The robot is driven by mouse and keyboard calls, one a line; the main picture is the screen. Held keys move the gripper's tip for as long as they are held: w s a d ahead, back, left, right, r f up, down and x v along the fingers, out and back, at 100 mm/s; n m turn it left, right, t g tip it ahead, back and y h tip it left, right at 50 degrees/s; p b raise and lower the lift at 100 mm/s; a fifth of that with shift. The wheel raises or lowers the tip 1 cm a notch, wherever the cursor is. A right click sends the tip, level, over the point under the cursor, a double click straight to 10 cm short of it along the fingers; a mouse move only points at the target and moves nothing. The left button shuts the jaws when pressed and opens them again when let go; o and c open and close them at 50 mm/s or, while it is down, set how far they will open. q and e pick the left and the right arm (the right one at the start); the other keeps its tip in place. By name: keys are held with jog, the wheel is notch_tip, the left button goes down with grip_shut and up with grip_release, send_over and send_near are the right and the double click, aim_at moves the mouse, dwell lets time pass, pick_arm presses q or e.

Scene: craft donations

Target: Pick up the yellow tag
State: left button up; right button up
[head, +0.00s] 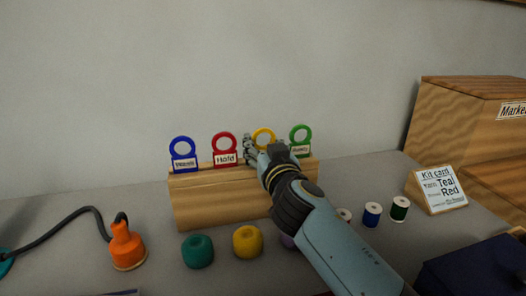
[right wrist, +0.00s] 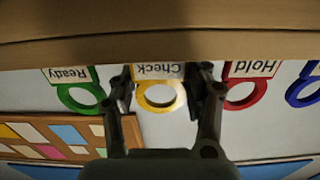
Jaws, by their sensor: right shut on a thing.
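The yellow tag (head: 263,131) has a ring top and stands in the wooden rack (head: 215,203), between the red Hold tag (head: 225,150) and the green Ready tag (head: 300,138). My right gripper (head: 258,147) is at it and hides its label in the head view. In the right wrist view, which is upside down, the yellow tag (right wrist: 158,71) reads Check, and the fingers of my right gripper (right wrist: 165,80) are shut on it from both sides. Its lower edge is at the rack's top; I cannot tell whether it is still seated. My left gripper is not in view.
A blue tag (head: 184,158) stands at the rack's left end. Teal (head: 198,251) and yellow (head: 248,242) balls lie in front, with an orange corded tool (head: 126,250) to the left. Spools, including a blue one (head: 372,214), and a kit card (head: 440,190) are right.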

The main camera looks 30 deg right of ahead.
aim_at(270, 128)
jog(key=shift+c, duration=0.7)
jog(key=shift+r, duration=0.25)
jog(key=r+p, duration=0.2)
jog(key=r, duration=0.1)
jog(key=d+r+p, duration=0.1)
jog(key=shift+s+r, duration=0.35)
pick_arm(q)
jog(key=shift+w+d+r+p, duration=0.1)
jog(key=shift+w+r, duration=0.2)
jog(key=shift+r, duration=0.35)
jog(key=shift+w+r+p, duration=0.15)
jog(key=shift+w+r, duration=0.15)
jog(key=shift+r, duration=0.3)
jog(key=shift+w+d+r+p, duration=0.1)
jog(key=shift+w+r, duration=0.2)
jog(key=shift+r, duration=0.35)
pick_arm(e)
jog(key=s+d+r, duration=0.5)
jog(key=d, duration=0.3)
jog(key=shift+s+d+r, duration=0.4)
